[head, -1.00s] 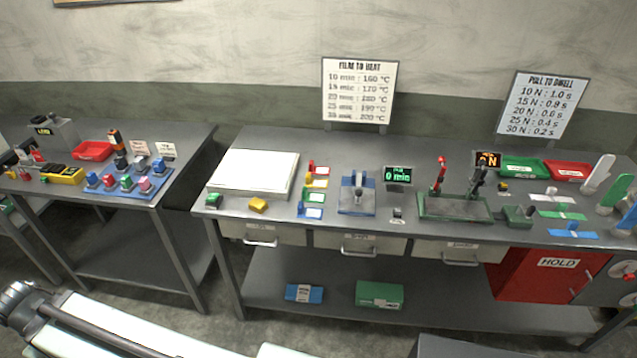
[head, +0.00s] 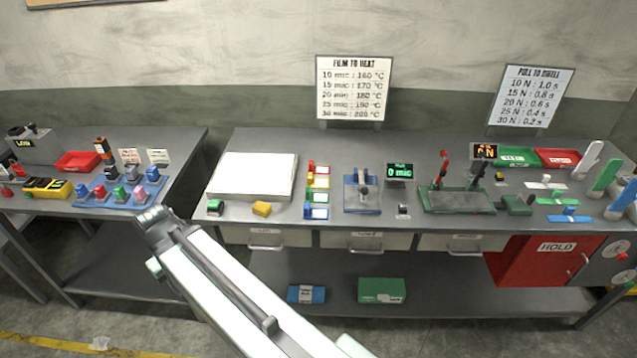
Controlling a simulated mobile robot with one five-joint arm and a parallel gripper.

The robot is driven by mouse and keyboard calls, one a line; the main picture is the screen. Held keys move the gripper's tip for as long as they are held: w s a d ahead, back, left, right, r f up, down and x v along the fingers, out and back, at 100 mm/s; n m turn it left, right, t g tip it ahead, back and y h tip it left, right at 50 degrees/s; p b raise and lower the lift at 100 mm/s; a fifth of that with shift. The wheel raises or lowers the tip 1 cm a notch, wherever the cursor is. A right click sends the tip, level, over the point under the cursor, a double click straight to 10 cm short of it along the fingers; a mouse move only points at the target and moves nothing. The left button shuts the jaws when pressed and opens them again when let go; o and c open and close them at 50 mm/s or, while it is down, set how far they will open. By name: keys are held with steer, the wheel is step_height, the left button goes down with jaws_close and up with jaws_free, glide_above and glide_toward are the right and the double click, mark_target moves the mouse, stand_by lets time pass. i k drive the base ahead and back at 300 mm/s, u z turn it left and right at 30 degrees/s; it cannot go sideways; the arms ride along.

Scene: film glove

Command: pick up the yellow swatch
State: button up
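I cannot tell for sure which of the two is the swatch. The end of my arm, with my gripper (head: 152,218), is in front of the gap between the left and middle benches, well left of both yellow things and touching neither. Its fingers are too small and dark to read.
A blue fixture (head: 361,192) stands right of the column. The left bench holds a blue rack (head: 122,195) of coloured pieces. Drawers are closed below the bench top.

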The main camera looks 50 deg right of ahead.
mark_target(324, 183)
steer(key=z, duration=0.15)
steer(key=i, duration=0.95)
steer(key=u, duration=0.1)
